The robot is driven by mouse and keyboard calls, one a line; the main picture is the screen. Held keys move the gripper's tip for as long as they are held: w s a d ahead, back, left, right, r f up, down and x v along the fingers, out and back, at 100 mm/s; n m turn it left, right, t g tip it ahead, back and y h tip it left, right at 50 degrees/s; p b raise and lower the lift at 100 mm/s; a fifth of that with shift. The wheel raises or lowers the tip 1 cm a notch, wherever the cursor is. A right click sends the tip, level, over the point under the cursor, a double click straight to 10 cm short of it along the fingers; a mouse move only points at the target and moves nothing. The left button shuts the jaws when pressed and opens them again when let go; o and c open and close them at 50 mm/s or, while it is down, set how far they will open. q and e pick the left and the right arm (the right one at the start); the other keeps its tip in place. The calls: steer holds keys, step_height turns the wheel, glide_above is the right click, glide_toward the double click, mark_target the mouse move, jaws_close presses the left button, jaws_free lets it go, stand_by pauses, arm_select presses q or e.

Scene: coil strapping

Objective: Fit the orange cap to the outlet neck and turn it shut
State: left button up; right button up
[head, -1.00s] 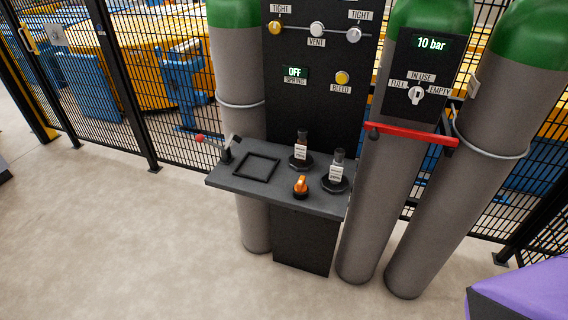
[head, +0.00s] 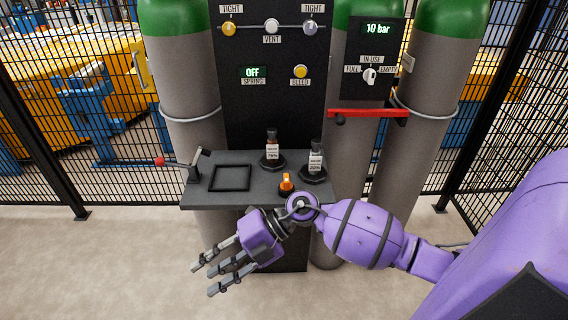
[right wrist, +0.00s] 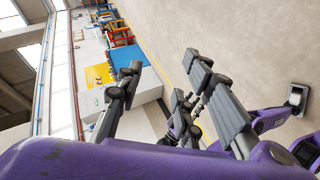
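The orange cap (head: 286,182) stands on the grey bench top near its front edge, with a dark part at its foot. I cannot pick out the outlet neck for certain. My right gripper (head: 205,277) is in front of and below the bench, left of the cap, its fingers pointing left and down. Its fingers are spread and empty; in the right wrist view the open fingers (right wrist: 160,95) also have nothing between them. My left gripper is not in view.
The bench (head: 208,196) carries a square black frame (head: 230,178), a red-tipped lever (head: 160,161) and two labelled bottles (head: 272,148) (head: 316,157) on round dark bases. Behind are a black panel (head: 270,100), grey-green cylinders (head: 185,80) and a mesh fence. Floor at left is clear.

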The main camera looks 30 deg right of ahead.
steer(key=w+d+n+h, duration=0.1)
steer(key=w+d+h, duration=0.25)
steer(key=d, duration=0.25)
steer(key=w+d+n+h, duration=0.1)
steer(key=w+d+h, duration=0.25)
steer(key=d, duration=0.25)
step_height(320, 180, up, 9)
steer(key=m+h, duration=0.3)
steer(key=h, duration=0.4)
glide_above(287, 178)
steer(key=s+a, duration=0.1)
steer(key=s, duration=0.1)
steer(key=shift+t, duration=0.3)
steer(key=x, duration=0.7)
steer(key=shift+w+d+f+b, duration=0.15)
steer(key=shift+f+b, duration=0.1)
steer(key=shift+b, duration=0.15)
steer(key=shift+c, duration=0.3)
jaws_close()
steer(key=c, duration=0.6)
jaws_free()
jaws_close()
